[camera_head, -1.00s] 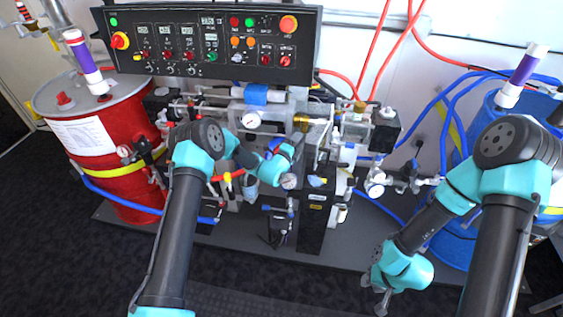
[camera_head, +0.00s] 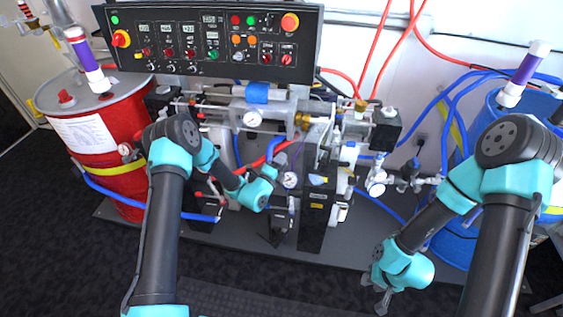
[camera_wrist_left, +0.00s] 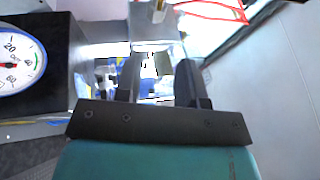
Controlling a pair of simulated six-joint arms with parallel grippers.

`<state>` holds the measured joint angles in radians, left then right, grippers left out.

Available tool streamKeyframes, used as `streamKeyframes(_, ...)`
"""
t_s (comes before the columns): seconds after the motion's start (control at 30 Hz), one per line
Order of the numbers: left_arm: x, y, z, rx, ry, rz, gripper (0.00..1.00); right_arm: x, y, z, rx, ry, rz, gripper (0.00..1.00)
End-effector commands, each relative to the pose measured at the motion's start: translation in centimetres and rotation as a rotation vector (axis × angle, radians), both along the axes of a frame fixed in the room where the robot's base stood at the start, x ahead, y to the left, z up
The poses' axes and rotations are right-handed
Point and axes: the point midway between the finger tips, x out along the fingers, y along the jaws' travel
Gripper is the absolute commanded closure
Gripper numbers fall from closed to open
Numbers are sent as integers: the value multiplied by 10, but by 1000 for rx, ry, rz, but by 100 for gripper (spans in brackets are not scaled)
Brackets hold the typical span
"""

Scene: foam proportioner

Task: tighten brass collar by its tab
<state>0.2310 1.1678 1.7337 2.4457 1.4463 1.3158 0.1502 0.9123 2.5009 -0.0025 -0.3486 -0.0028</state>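A brass-coloured fitting (camera_head: 302,120) sits on the machine's middle, right of the upper gauge; I cannot tell for sure that it is the collar, and its tab is too small to make out. My left gripper (camera_head: 270,172) is in front of and below it, clear of it, beside the lower gauge (camera_head: 289,180). In the left wrist view its two fingers (camera_wrist_left: 155,80) stand apart with nothing held between them. A pale block with a small brass piece (camera_wrist_left: 158,12) shows beyond the fingertips. My right gripper (camera_head: 376,294) hangs low at the right, fingers apart and empty.
A gauge (camera_wrist_left: 14,62) is close at the left of the wrist view. A red drum (camera_head: 105,125) stands left and a blue drum (camera_head: 462,245) right. The control panel (camera_head: 210,42) is above. Hoses cross the machine; the front floor is clear.

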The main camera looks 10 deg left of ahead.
Motion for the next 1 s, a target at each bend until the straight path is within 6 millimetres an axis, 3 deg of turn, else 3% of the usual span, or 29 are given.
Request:
streamKeyframes(0.2, -8, 2, -2, -1, -1, 0, 64, 0, 0, 0, 0, 0, 0, 63)
streamKeyframes(0.57, -2, 0, -1, 0, -2, -1, 64, 0, 0, 0, 0, 0, 0, 63)
streamKeyframes(0.77, 18, -10, 4, 0, -3, -3, 64, 0, 0, 0, 0, 0, 0, 63)
streamKeyframes(1.0, 53, -25, 12, 1, -4, -2, 64, 0, 0, 0, 0, 0, 0, 63)
